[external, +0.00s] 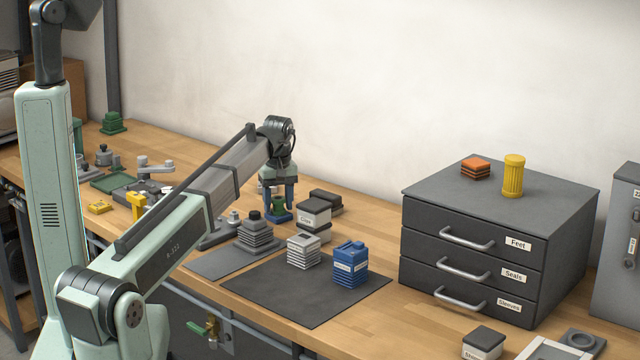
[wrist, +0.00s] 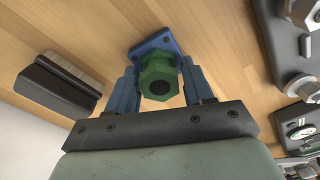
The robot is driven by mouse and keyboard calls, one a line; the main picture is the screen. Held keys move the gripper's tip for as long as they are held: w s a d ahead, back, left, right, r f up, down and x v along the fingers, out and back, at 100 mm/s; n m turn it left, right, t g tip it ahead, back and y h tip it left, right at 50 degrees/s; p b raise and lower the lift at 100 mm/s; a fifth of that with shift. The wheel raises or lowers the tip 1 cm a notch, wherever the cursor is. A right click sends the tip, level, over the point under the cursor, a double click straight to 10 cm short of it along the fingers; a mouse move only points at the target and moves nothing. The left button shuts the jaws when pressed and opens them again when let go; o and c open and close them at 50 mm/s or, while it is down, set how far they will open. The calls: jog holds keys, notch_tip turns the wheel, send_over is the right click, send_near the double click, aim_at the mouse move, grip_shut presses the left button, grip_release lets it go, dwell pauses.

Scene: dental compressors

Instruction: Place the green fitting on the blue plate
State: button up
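The green fitting (wrist: 159,81) is a hex-shaped piece with a dark round hole. In the wrist view it sits between the two blue fingers of my gripper (wrist: 158,78), which appear to touch it on both sides. The blue plate (wrist: 155,42) shows just beyond the fitting, with a hole near its corner. In the external view my gripper (external: 278,195) points down at the bench, with the green fitting (external: 277,207) between its fingers and the blue plate (external: 278,217) directly below. The fitting appears to be at or just above the plate; the exact contact is hidden.
A blue canister (external: 350,265) is on the dark mat (external: 300,308). A brush (wrist: 60,82) lies near the gripper.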

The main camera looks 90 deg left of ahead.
aim_at(279, 199)
jog(key=shift+o, duration=1.3)
notch_tip(279, 199, up, 12)
jog(key=shift+d+r, duration=0.15)
jog(key=shift+d, duration=0.15)
